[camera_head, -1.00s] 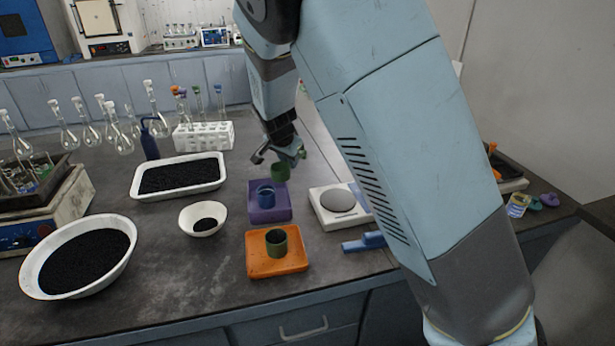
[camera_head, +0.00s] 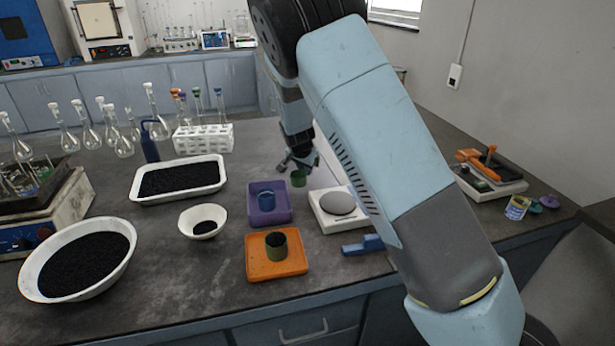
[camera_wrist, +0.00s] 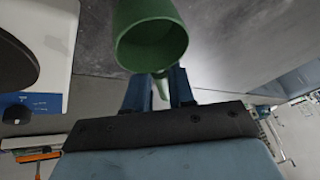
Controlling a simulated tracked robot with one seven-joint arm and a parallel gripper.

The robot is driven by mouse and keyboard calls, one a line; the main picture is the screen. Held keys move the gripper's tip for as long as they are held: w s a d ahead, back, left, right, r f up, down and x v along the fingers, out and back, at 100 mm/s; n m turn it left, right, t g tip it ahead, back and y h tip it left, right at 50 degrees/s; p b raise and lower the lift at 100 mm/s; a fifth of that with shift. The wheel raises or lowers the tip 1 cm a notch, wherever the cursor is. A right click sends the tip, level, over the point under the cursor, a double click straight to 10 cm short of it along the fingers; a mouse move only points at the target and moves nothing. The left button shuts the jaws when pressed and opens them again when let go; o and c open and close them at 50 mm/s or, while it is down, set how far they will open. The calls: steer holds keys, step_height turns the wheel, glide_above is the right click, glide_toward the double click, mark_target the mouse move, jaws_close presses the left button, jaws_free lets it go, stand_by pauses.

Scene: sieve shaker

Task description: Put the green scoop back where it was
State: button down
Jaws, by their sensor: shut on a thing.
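The green scoop (camera_head: 298,178) hangs from my gripper (camera_head: 296,162), behind the white balance and to the right of the purple tray. In the wrist view, the green scoop (camera_wrist: 150,42) shows its round open mouth, and its short handle runs between the two fingers of my gripper (camera_wrist: 160,88). My gripper is shut on this handle. The scoop looks a little above the bench, but its exact height is hard to tell.
A purple tray (camera_head: 281,214) holds a blue cup (camera_head: 266,201). An orange tray (camera_head: 262,267) holds a dark green cup (camera_head: 276,246). A white balance (camera_head: 328,221) with a grey pan stands close by, also in the wrist view (camera_wrist: 55,60). A blue object (camera_head: 362,245) lies in front.

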steer(key=shift+w+d+f, duration=0.15)
steer(key=shift+w+f, duration=0.1)
steer(key=shift+f, duration=1.65)
steer(key=shift+f, duration=0.1)
steer(key=c, duration=1)
jaws_free()
steer(key=shift+o, duration=0.2)
steer(key=v, duration=1.2)
steer(key=shift+s, duration=0.1)
